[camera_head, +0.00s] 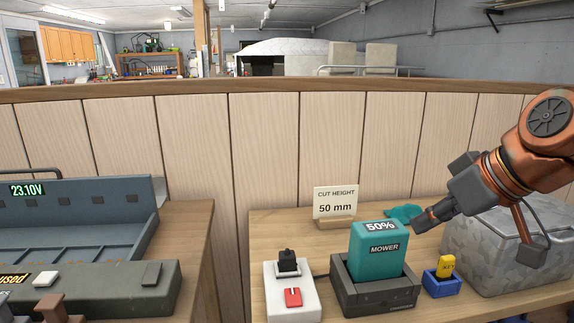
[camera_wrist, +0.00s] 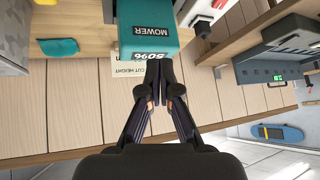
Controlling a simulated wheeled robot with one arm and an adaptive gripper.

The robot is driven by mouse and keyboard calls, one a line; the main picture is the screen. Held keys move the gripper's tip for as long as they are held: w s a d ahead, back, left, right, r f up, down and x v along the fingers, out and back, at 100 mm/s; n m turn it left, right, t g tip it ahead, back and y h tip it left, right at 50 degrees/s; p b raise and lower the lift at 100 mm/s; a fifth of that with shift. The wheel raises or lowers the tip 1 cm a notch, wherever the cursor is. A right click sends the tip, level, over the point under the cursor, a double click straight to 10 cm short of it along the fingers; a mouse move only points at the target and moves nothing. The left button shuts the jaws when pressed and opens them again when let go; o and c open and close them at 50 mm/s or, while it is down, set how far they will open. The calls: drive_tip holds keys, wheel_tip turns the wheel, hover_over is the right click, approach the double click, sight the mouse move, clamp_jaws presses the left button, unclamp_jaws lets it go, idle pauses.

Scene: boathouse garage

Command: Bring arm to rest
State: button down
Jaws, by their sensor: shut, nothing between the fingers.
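My copper and grey arm (camera_head: 537,150) reaches in from the right in the head view. My gripper (camera_head: 421,223) is shut and empty above the wooden bench, just right of the teal mower battery. In the wrist view, my gripper (camera_wrist: 159,64) has its dark fingers together, with the teal battery (camera_wrist: 148,41) beyond the tips. The battery (camera_head: 377,250) reads "50%" and "MOWER" and stands upright in a dark dock (camera_head: 374,297). I cannot tell from these views how far the fingertips are from it.
A galvanized metal box (camera_head: 490,250) stands below my arm. A blue holder (camera_head: 441,284) with a yellow tag, a teal item (camera_head: 402,212), a "CUT HEIGHT 50 mm" card (camera_head: 335,200) and a white switch box (camera_head: 291,298) share the bench. A wooden partition (camera_head: 264,140) rises behind.

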drive_tip(key=s+a+f+m+g+h+p, duration=0.15)
drive_tip(key=s+a+f+g+p, duration=0.25)
drive_tip(key=s+a+p, duration=0.5)
drive_tip(key=s+d+f+m+g+h+p, duration=0.2)
drive_tip(key=s+f+g+p, duration=0.2)
drive_tip(key=s+p, duration=0.4)
drive_tip(key=shift+s+d+m, duration=0.3)
drive_tip(key=shift+s+m, duration=0.05)
drive_tip(key=shift+s, duration=0.65)
